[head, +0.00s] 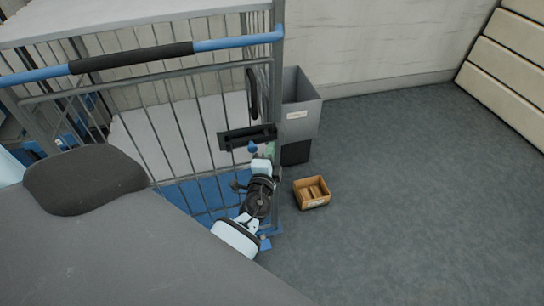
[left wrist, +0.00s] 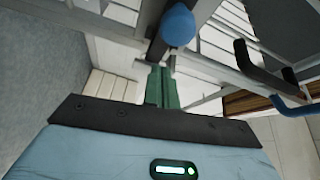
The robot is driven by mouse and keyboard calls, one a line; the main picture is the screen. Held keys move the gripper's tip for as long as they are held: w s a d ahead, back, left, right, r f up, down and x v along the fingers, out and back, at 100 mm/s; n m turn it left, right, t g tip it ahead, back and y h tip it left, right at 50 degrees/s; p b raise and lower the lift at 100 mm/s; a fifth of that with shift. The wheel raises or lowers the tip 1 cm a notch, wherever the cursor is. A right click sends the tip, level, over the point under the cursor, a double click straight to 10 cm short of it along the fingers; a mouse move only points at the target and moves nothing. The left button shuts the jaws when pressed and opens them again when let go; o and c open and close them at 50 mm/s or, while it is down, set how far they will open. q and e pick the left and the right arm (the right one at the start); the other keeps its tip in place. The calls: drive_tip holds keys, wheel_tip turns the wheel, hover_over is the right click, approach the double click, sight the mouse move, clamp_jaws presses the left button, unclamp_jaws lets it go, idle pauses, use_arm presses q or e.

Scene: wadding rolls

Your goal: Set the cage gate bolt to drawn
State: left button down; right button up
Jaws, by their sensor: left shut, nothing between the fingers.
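The cage gate (head: 190,120) is a grey barred panel. Its bolt is a dark housing (head: 236,138) across the bars near the right post, with a blue knob (head: 252,147) hanging at its lower side. The blue knob also shows in the left wrist view (left wrist: 178,25). My left gripper (head: 269,150) is beside the knob, just right of and below it. In the left wrist view its green fingers (left wrist: 163,88) are shut and empty, pointing toward the knob with a small gap in the picture. Whether the fingers touch the bolt cannot be told. My right gripper is not in view.
A grey bin (head: 301,105) stands right behind the gate post. A small cardboard box (head: 312,192) lies on the floor right of my left arm. A blue and black rail (head: 130,58) tops the gate. Floor to the right is clear.

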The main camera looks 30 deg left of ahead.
sight(249, 141)
use_arm(q)
drive_tip(key=shift+s+a+f, duration=0.15)
drive_tip(key=shift+s+a, duration=0.85)
drive_tip(key=shift+a, duration=0.1)
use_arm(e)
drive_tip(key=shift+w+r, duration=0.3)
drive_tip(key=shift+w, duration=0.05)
use_arm(q)
drive_tip(key=s+a+b, duration=0.1)
drive_tip(key=s+a, duration=0.2)
drive_tip(key=s, duration=0.1)
drive_tip(key=shift+a, duration=0.15)
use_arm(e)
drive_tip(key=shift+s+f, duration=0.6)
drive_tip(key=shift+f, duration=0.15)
use_arm(q)
drive_tip(key=shift+w, duration=0.1)
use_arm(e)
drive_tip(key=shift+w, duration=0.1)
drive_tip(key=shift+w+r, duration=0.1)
